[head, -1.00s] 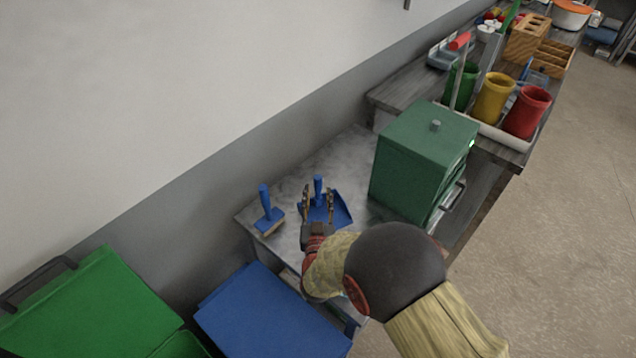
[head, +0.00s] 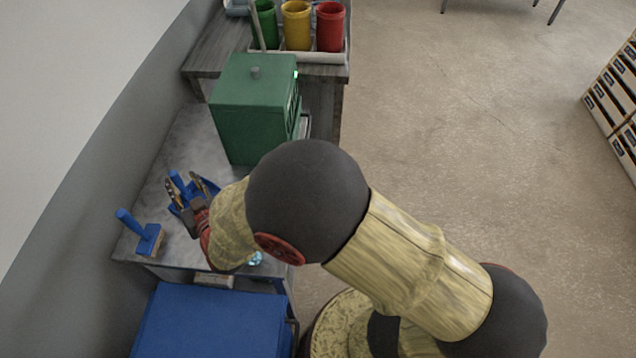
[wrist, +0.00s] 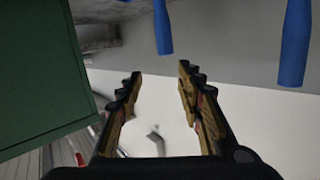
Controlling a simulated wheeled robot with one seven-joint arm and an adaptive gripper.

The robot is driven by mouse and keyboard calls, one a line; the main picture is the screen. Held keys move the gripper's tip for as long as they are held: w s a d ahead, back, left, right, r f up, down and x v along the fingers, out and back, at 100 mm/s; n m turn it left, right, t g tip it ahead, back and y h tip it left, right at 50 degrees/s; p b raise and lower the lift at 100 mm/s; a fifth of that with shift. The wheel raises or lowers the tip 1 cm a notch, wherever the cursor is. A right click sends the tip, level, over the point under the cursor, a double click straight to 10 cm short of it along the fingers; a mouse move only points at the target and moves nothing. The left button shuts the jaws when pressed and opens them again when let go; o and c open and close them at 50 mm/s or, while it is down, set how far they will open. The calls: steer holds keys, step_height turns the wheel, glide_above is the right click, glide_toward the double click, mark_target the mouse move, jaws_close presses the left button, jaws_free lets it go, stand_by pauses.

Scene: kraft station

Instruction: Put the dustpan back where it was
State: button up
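The blue dustpan (head: 208,186) stands on the grey counter with its handle upright. Its handle also shows in the wrist view (wrist: 162,28), top middle, just beyond the fingertips. My gripper (head: 182,180) is open, its fingers appearing on either side of the handle in the head view. The wrist view shows the gripper (wrist: 159,74) with nothing between its fingers. I cannot tell whether a finger touches the handle. My gripper and arm hide part of the pan.
A blue-handled brush (head: 150,238) stands left of the dustpan; its handle shows in the wrist view (wrist: 295,42). A green box (head: 254,110) stands behind to the right. A blue bin (head: 212,322) is in front of the counter (head: 182,142). The wall runs along the left.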

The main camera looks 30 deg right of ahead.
steer(key=s+d+r+g, duration=0.3)
steer(key=d+r+g, duration=0.2)
steer(key=d+r, duration=0.75)
steer(key=s+d+r+g+h, duration=0.1)
steer(key=s+d+r, duration=0.1)
steer(key=s+d, duration=0.3)
steer(key=s+d+r+m+g+h, duration=0.1)
steer(key=s+d+g, duration=0.1)
steer(key=s+d, duration=0.4)
steer(key=s+d+r+g+h, duration=0.1)
steer(key=s+d, duration=0.4)
steer(key=s, duration=0.9)
steer(key=shift+d+r+g, duration=0.15)
steer(key=shift+r+g, duration=0.35)
steer(key=shift+r, duration=0.3)
